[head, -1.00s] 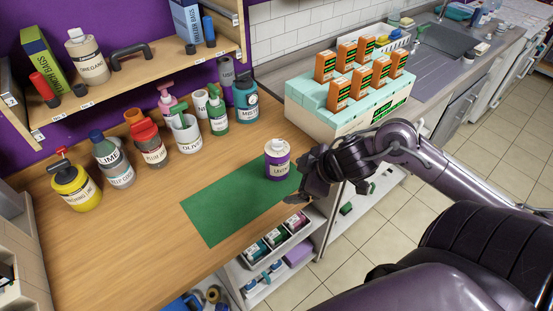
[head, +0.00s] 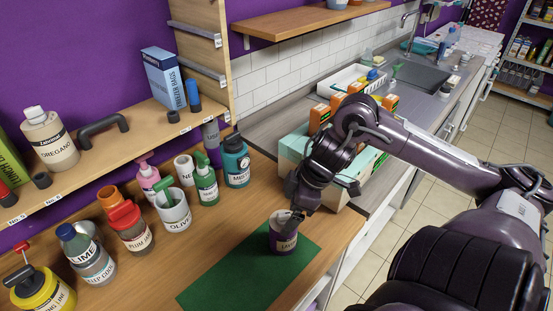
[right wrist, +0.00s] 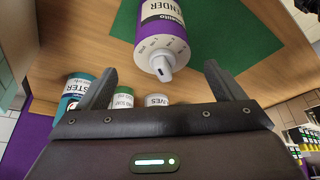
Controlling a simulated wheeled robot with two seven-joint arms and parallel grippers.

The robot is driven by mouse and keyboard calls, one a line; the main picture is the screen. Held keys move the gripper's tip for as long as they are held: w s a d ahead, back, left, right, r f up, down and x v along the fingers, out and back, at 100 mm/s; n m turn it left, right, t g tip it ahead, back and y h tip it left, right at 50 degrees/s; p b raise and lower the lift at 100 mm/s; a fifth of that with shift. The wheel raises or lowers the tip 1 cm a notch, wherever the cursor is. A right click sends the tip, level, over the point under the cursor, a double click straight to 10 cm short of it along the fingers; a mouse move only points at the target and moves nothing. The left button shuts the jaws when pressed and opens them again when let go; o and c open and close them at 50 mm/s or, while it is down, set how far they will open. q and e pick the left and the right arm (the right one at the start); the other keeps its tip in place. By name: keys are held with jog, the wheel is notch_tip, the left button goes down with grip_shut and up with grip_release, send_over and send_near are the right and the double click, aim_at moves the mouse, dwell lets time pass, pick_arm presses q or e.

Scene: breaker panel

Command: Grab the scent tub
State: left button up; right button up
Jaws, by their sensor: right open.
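The scent tub (head: 284,236) is purple and white, with a label partly readable as "LAV" in the head view. It stands upright on the green mat (head: 250,275). My right gripper (head: 295,208) is just above it and hides part of its top. In the right wrist view the tub (right wrist: 162,28) shows its capped top and a label ending in "NDER". It lies ahead of the open jaws (right wrist: 160,82), roughly centred, with nothing between the fingers. My left gripper is not in view.
Several bottles and cups, such as the olive cup (head: 176,215) and the teal bottle (head: 236,165), stand behind on the wooden counter. A pale teal box (head: 294,146) with orange cartons is beyond my right arm. A shelf (head: 110,165) overhangs the back left.

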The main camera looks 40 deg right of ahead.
aim_at(281, 222)
jog(key=shift+s+a+f, duration=0.15)
jog(key=shift+s+f, duration=0.05)
jog(key=shift+f, duration=0.3)
jog(key=shift+w+a+f, duration=0.1)
jog(key=shift+f, duration=0.2)
jog(key=x, duration=0.4)
jog(key=shift+w, duration=0.25)
jog(key=shift+f, duration=0.25)
jog(key=c, duration=0.4)
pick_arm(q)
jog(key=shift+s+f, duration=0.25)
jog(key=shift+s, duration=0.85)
pick_arm(e)
jog(key=c, duration=0.8)
jog(key=shift+r, duration=0.15)
